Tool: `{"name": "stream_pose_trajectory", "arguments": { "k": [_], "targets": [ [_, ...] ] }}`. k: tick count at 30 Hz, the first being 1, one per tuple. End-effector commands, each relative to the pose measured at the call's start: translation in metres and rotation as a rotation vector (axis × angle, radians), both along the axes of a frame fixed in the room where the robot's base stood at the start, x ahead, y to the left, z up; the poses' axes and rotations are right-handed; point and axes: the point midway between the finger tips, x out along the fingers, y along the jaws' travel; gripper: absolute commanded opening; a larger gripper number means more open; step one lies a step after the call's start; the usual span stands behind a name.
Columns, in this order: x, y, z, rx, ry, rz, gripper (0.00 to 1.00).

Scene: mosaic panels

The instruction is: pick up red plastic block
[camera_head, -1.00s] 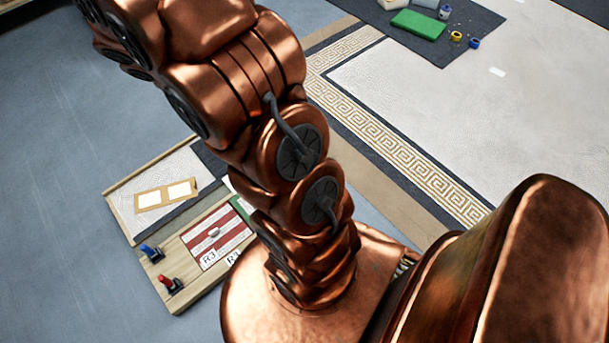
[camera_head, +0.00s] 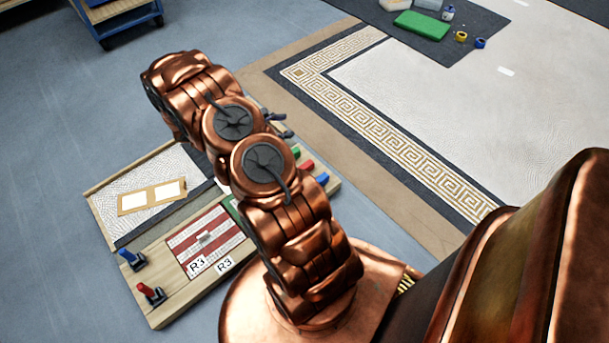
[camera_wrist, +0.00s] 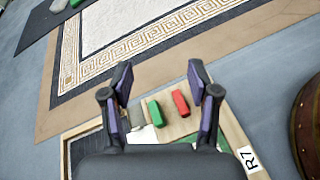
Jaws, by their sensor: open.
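The red plastic block (camera_head: 308,166) lies on the wooden board's right end, between a green block (camera_head: 296,152) and a blue block (camera_head: 322,179). In the wrist view the red block (camera_wrist: 180,102) shows between my finger pads, nearer the right one, with the green block (camera_wrist: 156,114) to its left. My gripper (camera_wrist: 160,80) is open and empty, its fingers wide apart above the board. In the head view my gripper (camera_head: 277,124) is partly hidden by my arm, up and left of the red block. I see no contact with it.
The wooden board (camera_head: 165,312) carries a red-and-white panel (camera_head: 207,239), R3 labels, and upright blue (camera_head: 130,258) and red (camera_head: 150,292) levers. A green box (camera_head: 422,25) and several small items lie on a dark mat at the top. A blue cart (camera_head: 120,22) stands top left.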

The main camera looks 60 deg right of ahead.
Motion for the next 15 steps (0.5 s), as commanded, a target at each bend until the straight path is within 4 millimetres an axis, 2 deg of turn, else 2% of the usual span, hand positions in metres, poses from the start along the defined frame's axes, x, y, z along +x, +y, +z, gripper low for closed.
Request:
{"name": "stream_pose_trajectory", "arguments": {
  "k": [1,9,15],
  "targets": [
    [-0.001,-0.005,-0.034,0.006,0.027,0.022,0.6],
    [-0.001,-0.023,-0.158,0.039,0.138,0.155,0.6],
    [-0.009,-0.025,-0.244,0.076,0.206,0.246,0.6]
  ]
}}
